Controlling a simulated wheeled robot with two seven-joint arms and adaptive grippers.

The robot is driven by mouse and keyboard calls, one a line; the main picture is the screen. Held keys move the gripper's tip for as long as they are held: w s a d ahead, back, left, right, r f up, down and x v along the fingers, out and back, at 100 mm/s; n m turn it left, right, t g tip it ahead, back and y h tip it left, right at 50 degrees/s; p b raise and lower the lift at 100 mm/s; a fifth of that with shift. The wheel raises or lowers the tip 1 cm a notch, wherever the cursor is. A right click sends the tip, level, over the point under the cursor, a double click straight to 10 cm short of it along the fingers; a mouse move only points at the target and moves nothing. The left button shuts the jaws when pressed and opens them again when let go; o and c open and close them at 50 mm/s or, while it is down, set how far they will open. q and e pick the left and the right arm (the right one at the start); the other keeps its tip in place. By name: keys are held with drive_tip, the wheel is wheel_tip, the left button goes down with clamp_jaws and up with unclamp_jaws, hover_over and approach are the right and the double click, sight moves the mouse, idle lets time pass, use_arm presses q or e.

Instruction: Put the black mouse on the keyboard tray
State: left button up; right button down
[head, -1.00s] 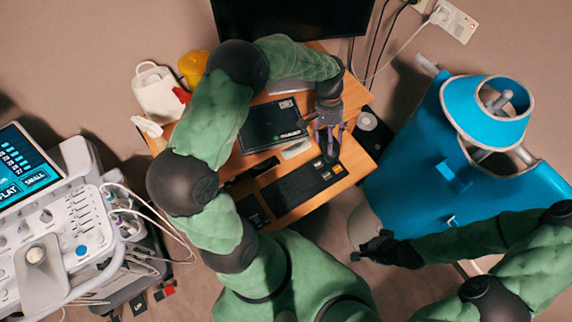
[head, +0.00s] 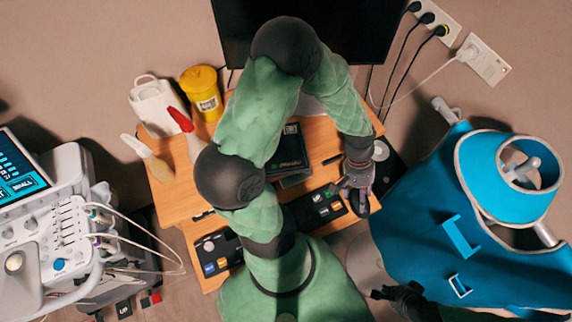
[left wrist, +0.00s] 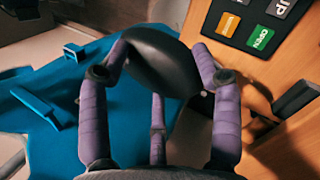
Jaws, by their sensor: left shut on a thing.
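The black mouse (left wrist: 155,62) is between the purple fingers of my left gripper (left wrist: 160,65) in the left wrist view, gripped at its sides. In the head view the mouse (head: 361,206) shows as a dark shape below my left gripper (head: 357,194), by the right edge of the wooden desk. The keyboard (head: 318,208), black with coloured labels, lies on the wooden surface (head: 182,207), just left of this gripper; my left arm covers part of it. I cannot make out the tray's own edges. My right gripper (head: 386,293) is low in the head view, away from the desk; its fingers are unclear.
A monitor (head: 345,30) stands behind. A yellow canister (head: 202,92), a white jug (head: 158,105) and bottles stand at the back left. A blue machine (head: 440,220) is close on the right.

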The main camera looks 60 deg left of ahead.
use_arm(q)
drive_tip(key=s+n+t, duration=0.1)
drive_tip(key=s+n, duration=0.1)
drive_tip(key=s, duration=0.2)
drive_tip(key=w+a+f+b, duration=0.1)
drive_tip(key=w+a+f, duration=0.1)
drive_tip(key=w+f, duration=0.1)
drive_tip(key=w+a+f+b, duration=0.2)
drive_tip(key=w+f, duration=0.1)
drive_tip(key=w, duration=0.1)
drive_tip(key=w+a+f+b, duration=0.1)
drive_tip(key=w+a+f, duration=0.1)
drive_tip(key=w+f, duration=0.2)
drive_tip(key=shift+w+a+b, duration=0.2)
drive_tip(key=shift+b, duration=0.2)
drive_tip(key=shift+w+f, duration=0.15)
drive_tip(key=shift+f, duration=0.15)
drive_tip(key=shift+w+a+f+b, duration=0.15)
drive_tip(key=shift+f+b, duration=0.7)
drive_tip(key=shift+f, duration=0.7)
drive_tip(key=shift+f, duration=0.1)
drive_tip(key=shift+f, duration=0.35)
drive_tip(key=shift+f+b, duration=0.2)
drive_tip(key=shift+b, duration=0.2)
